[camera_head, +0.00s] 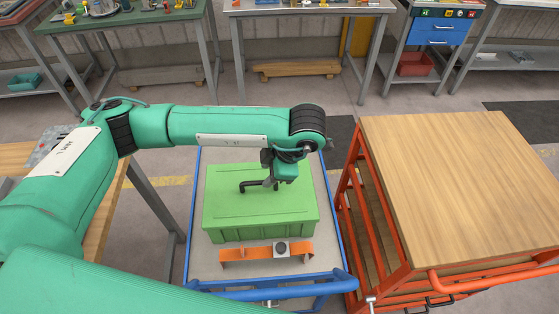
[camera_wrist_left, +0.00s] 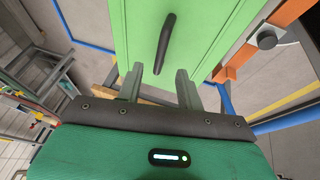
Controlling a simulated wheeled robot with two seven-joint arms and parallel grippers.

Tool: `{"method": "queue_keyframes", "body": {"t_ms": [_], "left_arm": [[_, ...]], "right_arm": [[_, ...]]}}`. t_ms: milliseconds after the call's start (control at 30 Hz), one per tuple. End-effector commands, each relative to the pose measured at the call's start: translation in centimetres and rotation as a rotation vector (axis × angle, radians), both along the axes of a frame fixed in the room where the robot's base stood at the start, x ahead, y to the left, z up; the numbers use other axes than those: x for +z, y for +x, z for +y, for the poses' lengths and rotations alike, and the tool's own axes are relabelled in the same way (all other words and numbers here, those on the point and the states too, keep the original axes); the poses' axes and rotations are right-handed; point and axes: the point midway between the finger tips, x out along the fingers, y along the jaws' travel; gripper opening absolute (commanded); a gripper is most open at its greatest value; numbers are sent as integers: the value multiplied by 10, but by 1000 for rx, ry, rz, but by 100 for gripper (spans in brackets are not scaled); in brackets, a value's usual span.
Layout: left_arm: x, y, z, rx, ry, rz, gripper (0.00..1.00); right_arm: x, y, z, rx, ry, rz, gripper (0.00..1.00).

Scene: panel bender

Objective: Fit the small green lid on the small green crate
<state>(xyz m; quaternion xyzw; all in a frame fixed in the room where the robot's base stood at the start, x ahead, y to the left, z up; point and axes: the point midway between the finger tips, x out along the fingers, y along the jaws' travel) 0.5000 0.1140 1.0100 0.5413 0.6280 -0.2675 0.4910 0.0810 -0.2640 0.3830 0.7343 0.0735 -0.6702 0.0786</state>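The green crate (camera_head: 265,233) stands on a blue-framed cart. A light green lid (camera_head: 235,207) covers its top, and no clear gap shows between them. The lid has a dark bar handle (camera_head: 250,187), which also shows in the left wrist view (camera_wrist_left: 165,42). My left gripper (camera_head: 272,183) is over the lid at the handle. In the left wrist view its two fingers (camera_wrist_left: 159,70) are apart, with the near end of the handle between their tips in the picture. I cannot tell whether they touch the handle. My right gripper is not in view.
The cart's grey top (camera_head: 208,260) carries an orange bracket (camera_head: 238,255) in front of the crate. A wood-topped orange trolley (camera_head: 465,190) stands close on the right. A wooden table (camera_head: 112,195) is at the left, under my arm. Workbenches (camera_head: 130,18) line the back.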

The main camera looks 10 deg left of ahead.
Motion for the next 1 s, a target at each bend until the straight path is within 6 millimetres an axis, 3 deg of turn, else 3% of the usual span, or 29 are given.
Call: {"method": "queue_keyframes", "body": {"t_ms": [433,867,1000], "left_arm": [[59,-4,-28,-1,0,-3,37],[73,-6,-34,1,1,1,37],[86,-5,-34,0,0,0,37]], "right_arm": [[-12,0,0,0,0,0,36],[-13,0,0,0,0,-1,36],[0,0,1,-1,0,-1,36]]}}
